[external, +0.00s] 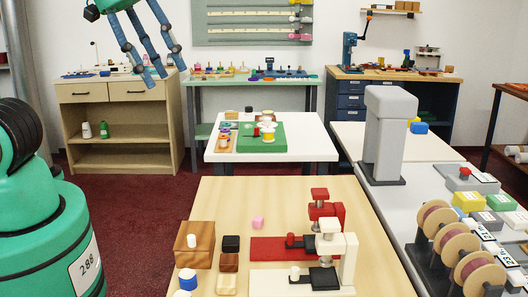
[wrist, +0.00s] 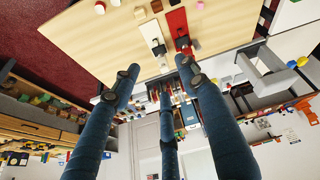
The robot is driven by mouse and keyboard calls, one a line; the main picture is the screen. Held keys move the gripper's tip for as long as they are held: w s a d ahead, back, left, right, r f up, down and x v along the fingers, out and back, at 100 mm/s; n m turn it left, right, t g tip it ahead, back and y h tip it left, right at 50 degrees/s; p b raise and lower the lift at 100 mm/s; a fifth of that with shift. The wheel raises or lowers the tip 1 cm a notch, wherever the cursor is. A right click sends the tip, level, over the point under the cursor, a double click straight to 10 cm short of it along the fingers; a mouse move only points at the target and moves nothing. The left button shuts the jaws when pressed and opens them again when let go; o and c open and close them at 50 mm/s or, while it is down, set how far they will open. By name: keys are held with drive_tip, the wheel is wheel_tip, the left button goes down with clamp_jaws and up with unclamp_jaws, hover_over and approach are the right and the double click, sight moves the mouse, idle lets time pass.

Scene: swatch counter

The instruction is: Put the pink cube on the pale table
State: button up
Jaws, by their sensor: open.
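The small pink cube (external: 258,222) rests on the pale wood table (external: 222,202) in the foreground, left of and behind the red press (external: 284,249). The wrist view shows the pink cube (wrist: 200,5) at its top edge, on the same pale table (wrist: 82,38). My gripper (external: 157,64) is at the upper left of the external view, high in the air and well away from the cube. Its blue fingers are spread and empty. In the wrist view, my gripper (wrist: 160,85) has nothing between its fingers.
A wooden box (external: 194,245), small blocks and a white press (external: 336,263) stand on the pale table. A white table (external: 312,145) with a green board (external: 260,137) is behind. A grey column (external: 388,130) stands at right. The pale table's far left part is clear.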

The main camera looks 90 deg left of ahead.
drive_tip(key=s+m, duration=0.1)
drive_tip(key=s+d+r+m, duration=0.1)
drive_tip(key=s, duration=0.1)
drive_tip(key=s+d+m, duration=0.1)
drive_tip(key=s+m, duration=0.1)
drive_tip(key=shift+r+t, duration=0.2)
drive_tip(key=shift+t, duration=0.2)
idle(0.9)
